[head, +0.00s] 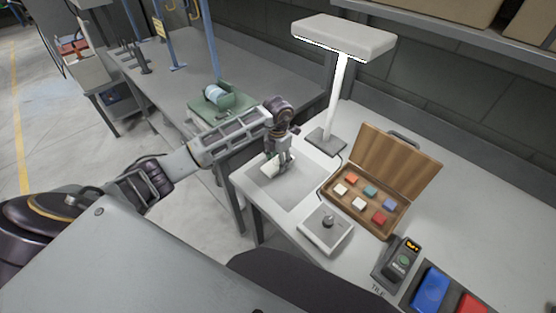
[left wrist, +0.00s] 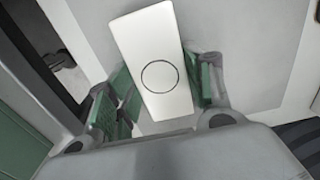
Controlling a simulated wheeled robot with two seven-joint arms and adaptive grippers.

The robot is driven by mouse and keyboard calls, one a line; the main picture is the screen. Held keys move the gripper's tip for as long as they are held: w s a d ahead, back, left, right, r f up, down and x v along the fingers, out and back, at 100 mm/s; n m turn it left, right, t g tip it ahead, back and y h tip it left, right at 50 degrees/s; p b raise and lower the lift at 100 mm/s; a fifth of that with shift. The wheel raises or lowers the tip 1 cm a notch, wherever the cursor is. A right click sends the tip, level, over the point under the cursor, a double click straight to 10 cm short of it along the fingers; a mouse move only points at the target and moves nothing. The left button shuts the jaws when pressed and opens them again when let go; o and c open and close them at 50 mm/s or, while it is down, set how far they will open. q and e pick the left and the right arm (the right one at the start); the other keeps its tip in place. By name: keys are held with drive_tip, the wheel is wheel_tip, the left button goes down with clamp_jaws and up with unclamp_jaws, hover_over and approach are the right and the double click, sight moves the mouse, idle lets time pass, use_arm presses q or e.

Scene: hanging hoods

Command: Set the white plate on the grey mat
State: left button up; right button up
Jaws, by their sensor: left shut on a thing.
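The white plate (head: 270,170) is a small flat piece at the tip of my left gripper (head: 279,163) in the head view. In the left wrist view the plate (left wrist: 150,38) is a white rectangle with a thin black circle. It sits between the green finger pads of my left gripper (left wrist: 162,95), which is shut on it. The grey mat (head: 284,193) is a square on the light table, and the plate is over its far left part. I cannot tell whether the plate touches the mat. My right gripper is not in view.
A lamp with a grey base (head: 326,141) stands behind the mat. An open wooden case (head: 341,202) with coloured tiles is to the right. A box with a knob (head: 324,232) is in front. A green device (head: 222,104) is on the bench behind.

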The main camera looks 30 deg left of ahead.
use_arm(q)
drive_tip(key=shift+f, duration=0.15)
drive_tip(key=o, duration=1.2)
wheel_tip(320, 180, up, 12)
idle(0.5)
